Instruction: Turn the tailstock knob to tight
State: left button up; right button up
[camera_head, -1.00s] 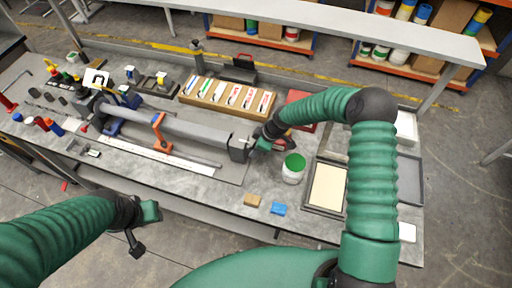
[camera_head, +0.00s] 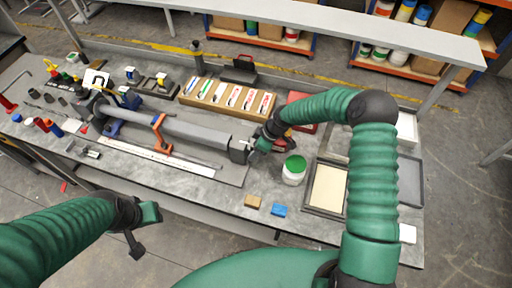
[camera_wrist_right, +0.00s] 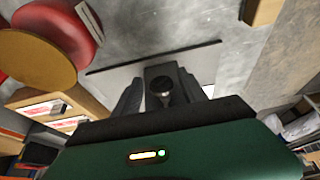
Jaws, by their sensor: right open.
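The grey tailstock (camera_head: 239,149) stands at the right end of the long grey tube (camera_head: 190,130) on the bench. Its dark round knob (camera_wrist_right: 162,87) shows in the right wrist view, in front of the tailstock block (camera_wrist_right: 162,70). My right gripper (camera_wrist_right: 160,95) is open, with one finger on each side of the knob; I cannot tell whether they touch it. In the head view my right gripper (camera_head: 256,148) is at the tailstock and hides the knob. My left gripper (camera_head: 142,228) is open and empty, off the bench's front edge.
A white tub with a green lid (camera_head: 293,170) stands right of my right gripper. A tan block (camera_head: 253,202) and a blue block (camera_head: 279,210) lie near the front edge. A wooden rack (camera_head: 229,98) stands behind. A red object (camera_wrist_right: 60,25) lies close by in the wrist view.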

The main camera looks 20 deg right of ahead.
jog(key=b+v, duration=0.3)
jog(key=v, duration=1.3)
jog(key=shift+r, duration=0.35)
jog(key=s+a+f+m+h+b, duration=0.1)
jog(key=s+f+m+h+b, duration=0.1)
jog(key=s, duration=0.8)
jog(key=s+a+f+m+h+b, duration=0.1)
jog(key=s+f+m+b, duration=0.3)
jog(key=s+m, duration=0.5)
notch_tip(320, 180, down, 2)
jog(key=shift+s+f+h, duration=0.15)
jog(key=shift+s+h, duration=0.2)
jog(key=shift+h, duration=0.15)
